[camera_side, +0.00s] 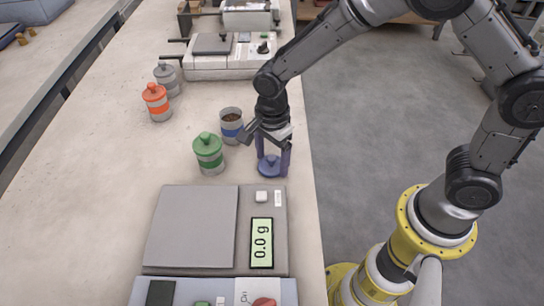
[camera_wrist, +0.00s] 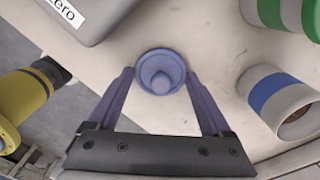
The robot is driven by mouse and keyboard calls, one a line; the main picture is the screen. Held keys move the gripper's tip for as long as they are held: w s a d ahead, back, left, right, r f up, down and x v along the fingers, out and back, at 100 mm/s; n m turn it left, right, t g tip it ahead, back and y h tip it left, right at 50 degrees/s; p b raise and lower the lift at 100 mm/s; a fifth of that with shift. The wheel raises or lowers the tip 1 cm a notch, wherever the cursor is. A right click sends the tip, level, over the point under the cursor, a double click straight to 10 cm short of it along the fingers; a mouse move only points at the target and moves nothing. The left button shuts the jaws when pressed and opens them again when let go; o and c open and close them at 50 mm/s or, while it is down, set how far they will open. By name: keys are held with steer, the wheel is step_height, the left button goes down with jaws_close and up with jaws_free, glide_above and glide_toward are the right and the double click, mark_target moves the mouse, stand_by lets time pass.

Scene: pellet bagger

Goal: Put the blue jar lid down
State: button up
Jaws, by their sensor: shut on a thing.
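The blue jar lid (camera_side: 270,166) is a round blue disc with a knob, near the right edge of the bench just behind the scale. My gripper (camera_side: 272,160) points down with its purple fingers on either side of the lid and is shut on it. In the wrist view the lid (camera_wrist: 161,73) lies between the fingertips (camera_wrist: 160,78), knob toward the camera. It is at or very close to the bench top; I cannot tell if it touches. The open blue-banded jar (camera_side: 231,126) stands left of my gripper with dark pellets inside, and also shows in the wrist view (camera_wrist: 272,97).
A green-lidded jar (camera_side: 209,155) stands left of the lid. Orange (camera_side: 157,103) and grey (camera_side: 166,79) lidded jars stand farther back. The scale (camera_side: 193,228) reads 0.0 g in front. A sealing machine (camera_side: 228,60) is at the back. The bench's right edge is close.

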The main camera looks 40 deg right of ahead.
mark_target(272, 158)
steer(key=o, duration=1.1)
steer(key=shift+f, duration=0.15)
steer(key=s+d+r+n+t, duration=0.1)
steer(key=s+d+r+n, duration=0.1)
steer(key=r, duration=0.7)
steer(key=s+d+r+n, duration=0.1)
steer(key=d+r+n, duration=0.1)
steer(key=r, duration=0.6)
steer(key=s+d+r+n+t, duration=0.1)
steer(key=s+d+n, duration=0.2)
steer(key=s+n, duration=0.1)
steer(key=s+d+r+n+t, duration=0.1)
steer(key=s+d+n+t, duration=0.1)
steer(key=s+n, duration=0.3)
steer(key=s+d+r+n+t, duration=0.1)
steer(key=s+d+n, duration=0.3)
steer(key=s, duration=0.3)
steer(key=shift+s+d+r+n+t, duration=0.3)
steer(key=shift+r+n, duration=0.1)
steer(key=shift+n, duration=0.1)
